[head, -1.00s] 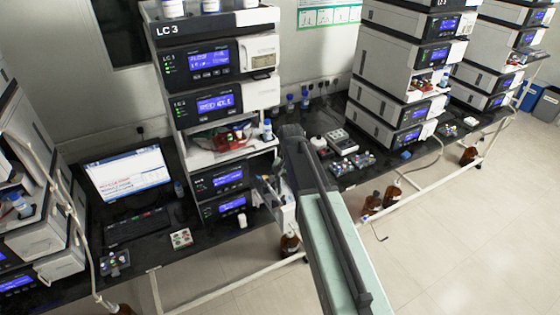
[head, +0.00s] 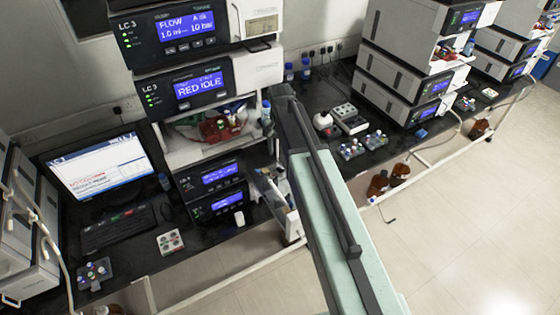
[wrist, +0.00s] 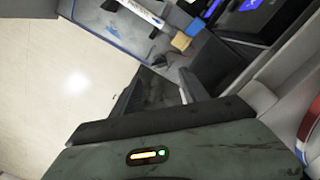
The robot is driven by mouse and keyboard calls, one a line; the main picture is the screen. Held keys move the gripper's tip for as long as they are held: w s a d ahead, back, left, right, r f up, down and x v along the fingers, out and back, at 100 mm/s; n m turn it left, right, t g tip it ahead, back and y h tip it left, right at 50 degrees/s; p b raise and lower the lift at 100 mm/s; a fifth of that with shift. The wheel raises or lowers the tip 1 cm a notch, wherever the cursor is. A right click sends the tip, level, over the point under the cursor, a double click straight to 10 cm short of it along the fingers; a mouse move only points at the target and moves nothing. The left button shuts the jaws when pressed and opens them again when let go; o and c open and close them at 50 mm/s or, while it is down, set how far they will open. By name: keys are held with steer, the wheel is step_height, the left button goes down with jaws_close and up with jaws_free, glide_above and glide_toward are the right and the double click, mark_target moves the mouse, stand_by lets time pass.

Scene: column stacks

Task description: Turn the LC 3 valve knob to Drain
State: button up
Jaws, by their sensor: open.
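The LC 3 stack (head: 137,70) stands at the left centre of the head view. An open bay below holds a red part (head: 218,128) and small fittings. A small white piece (head: 239,218) sits low at the stack's front. I cannot tell which part is the valve knob or where it points. My arm reaches up to the stack's right side. My gripper (wrist: 185,85) shows as dark parts in the wrist view, open, with nothing seen between them.
A monitor (head: 98,168) and keyboard (head: 120,228) are left of the stack. Blue-capped bottles (head: 305,69) and a white-topped box (head: 347,118) stand on the bench to the right. Brown bottles (head: 378,184) stand on the floor.

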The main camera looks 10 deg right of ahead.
mark_target(280, 168)
step_height(280, 168, down, 8)
steer(key=b, duration=0.8)
steer(key=shift+d+r, duration=0.1)
steer(key=shift+r, duration=0.05)
